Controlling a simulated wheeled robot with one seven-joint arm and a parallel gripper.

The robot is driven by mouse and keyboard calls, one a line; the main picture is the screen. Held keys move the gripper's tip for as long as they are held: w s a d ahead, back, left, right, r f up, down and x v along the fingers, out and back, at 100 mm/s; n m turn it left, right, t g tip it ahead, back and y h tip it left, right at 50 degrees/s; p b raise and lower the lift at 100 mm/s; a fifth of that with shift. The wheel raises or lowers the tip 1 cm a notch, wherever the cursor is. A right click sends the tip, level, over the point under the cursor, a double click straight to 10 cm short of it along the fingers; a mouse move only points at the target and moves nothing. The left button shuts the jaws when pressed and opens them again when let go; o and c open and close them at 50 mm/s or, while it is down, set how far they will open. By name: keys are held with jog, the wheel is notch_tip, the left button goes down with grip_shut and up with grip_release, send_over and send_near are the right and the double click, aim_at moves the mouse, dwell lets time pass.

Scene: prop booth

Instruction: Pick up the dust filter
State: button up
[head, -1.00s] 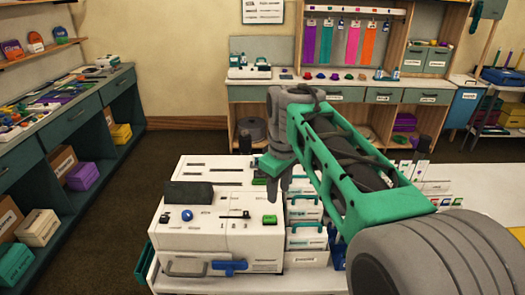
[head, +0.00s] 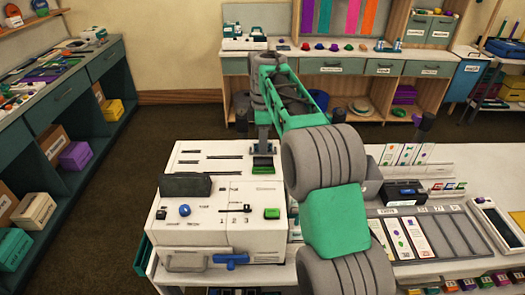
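The white machine (head: 220,235) stands on the near end of the table. A small dark piece with a green front edge (head: 263,163) is at its back right, directly below my gripper (head: 263,148). My gripper points down, and its fingertips are at or just above this piece; I cannot tell whether they touch it or how far apart they are. A dark grey block (head: 185,185) lies at the machine's upper left. No label shows which piece is the dust filter.
A green button (head: 271,213), a blue knob (head: 184,210) and a blue latch (head: 231,261) are on the machine. A grey card tray (head: 427,211) and a black box (head: 402,193) are to the right. Shelves (head: 75,85) stand at the left.

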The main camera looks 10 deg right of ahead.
grip_shut()
dwell(0.3)
notch_tip(320, 180, up, 10)
jog(key=shift+f+p, duration=0.1)
jog(key=shift+p, duration=0.35)
jog(key=shift+a, duration=0.1)
